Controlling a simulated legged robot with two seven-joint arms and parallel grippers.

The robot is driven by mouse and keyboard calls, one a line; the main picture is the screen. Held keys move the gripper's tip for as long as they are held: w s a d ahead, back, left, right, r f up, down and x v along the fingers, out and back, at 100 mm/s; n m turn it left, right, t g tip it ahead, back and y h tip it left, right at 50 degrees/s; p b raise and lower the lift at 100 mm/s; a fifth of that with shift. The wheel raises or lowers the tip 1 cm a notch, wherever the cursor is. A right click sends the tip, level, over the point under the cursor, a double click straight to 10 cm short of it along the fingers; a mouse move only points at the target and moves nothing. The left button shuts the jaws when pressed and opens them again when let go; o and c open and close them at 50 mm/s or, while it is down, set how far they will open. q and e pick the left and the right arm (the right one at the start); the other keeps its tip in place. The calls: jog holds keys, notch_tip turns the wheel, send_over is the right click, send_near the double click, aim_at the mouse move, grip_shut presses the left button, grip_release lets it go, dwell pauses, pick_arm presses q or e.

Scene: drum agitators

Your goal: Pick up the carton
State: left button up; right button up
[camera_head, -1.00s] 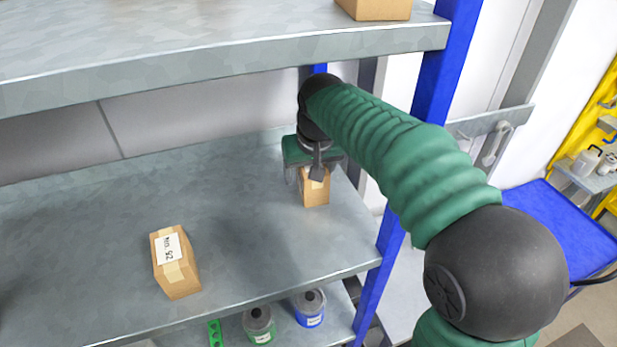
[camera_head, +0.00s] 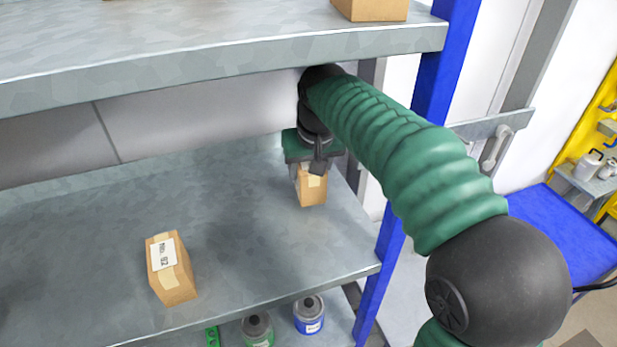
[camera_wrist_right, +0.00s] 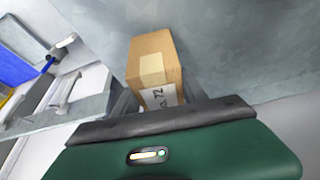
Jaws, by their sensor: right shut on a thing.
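A small brown carton (camera_head: 312,190) with pale tape is at the right end of the middle shelf, in my right gripper (camera_head: 312,172). The right gripper is shut on it from above. In the right wrist view the carton (camera_wrist_right: 154,70) shows tape and a white label, with the gripper's dark edge in front of its near end. I cannot tell whether its base touches the shelf. A second carton (camera_head: 171,277) with a white label stands at the front left of the same shelf. My left gripper is not in view.
The upper shelf (camera_head: 220,62) overhangs close above my right arm and bears another carton (camera_head: 370,8). A blue post (camera_head: 382,265) stands right of the held carton. Cans (camera_head: 309,314) are on the shelf below. The middle shelf's centre (camera_head: 230,220) is clear.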

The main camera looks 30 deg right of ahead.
jog(key=shift+r, duration=0.7)
jog(key=s+a+b, duration=0.4)
jog(key=s+b, duration=0.1)
jog(key=s, duration=0.2)
jog(key=s+a+r+b, duration=0.1)
jog(key=s+a+b, duration=0.2)
jog(key=s+b, duration=0.2)
jog(key=shift+s+a+r+b, duration=0.25)
jog(key=shift+s+a+b, duration=0.1)
jog(key=shift+s, duration=0.5)
